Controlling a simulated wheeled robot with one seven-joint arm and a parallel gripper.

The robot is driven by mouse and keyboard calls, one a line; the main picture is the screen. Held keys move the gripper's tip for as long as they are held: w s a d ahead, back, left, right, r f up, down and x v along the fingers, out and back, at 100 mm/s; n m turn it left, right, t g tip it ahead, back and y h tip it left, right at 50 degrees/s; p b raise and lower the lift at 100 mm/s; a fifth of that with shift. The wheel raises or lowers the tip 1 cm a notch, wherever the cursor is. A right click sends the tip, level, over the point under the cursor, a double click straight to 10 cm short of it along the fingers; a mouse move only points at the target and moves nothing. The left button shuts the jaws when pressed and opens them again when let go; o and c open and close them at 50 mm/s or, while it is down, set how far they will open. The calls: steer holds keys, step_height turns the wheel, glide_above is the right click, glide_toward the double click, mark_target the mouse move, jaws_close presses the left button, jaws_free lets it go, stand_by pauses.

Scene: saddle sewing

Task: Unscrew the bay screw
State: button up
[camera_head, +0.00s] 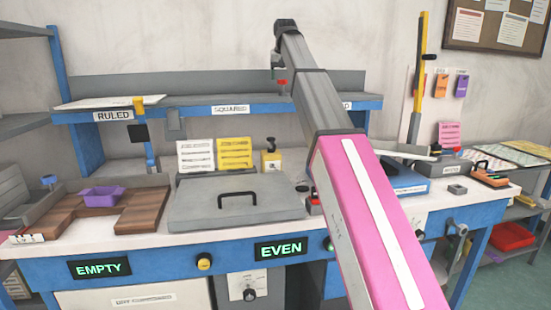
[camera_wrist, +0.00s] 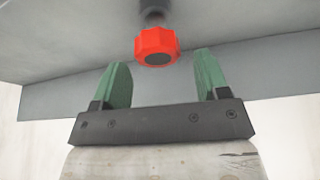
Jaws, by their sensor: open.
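The bay screw shows in the wrist view as a red faceted knob (camera_wrist: 157,47) with a dark centre, on a dark shaft at the underside of a grey panel. My gripper (camera_wrist: 161,76) is open, with its two green fingers apart. In that view the knob lies between and just beyond the fingertips, and neither finger visibly touches it. In the head view a small red spot (camera_head: 282,83), seemingly the same knob, shows under the end of my raised arm, at the upper shelf. The fingers are too small to make out there.
The blue shelf (camera_head: 190,104) has signs reading RULED and SQUARED. Below it, the bench holds a grey lidded box (camera_head: 237,204), a purple tray (camera_head: 103,196) on wood and a yellow block (camera_head: 271,161). Panels read EMPTY (camera_head: 99,267) and EVEN (camera_head: 281,249). My arm hides part of the bench.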

mark_target(282, 87)
steer(key=shift+m, duration=0.3)
steer(key=shift+f, duration=2.55)
steer(key=c, duration=1)
steer(key=shift+o, duration=0.2)
steer(key=shift+n+y, duration=0.6)
steer(key=shift+n, duration=1.1)
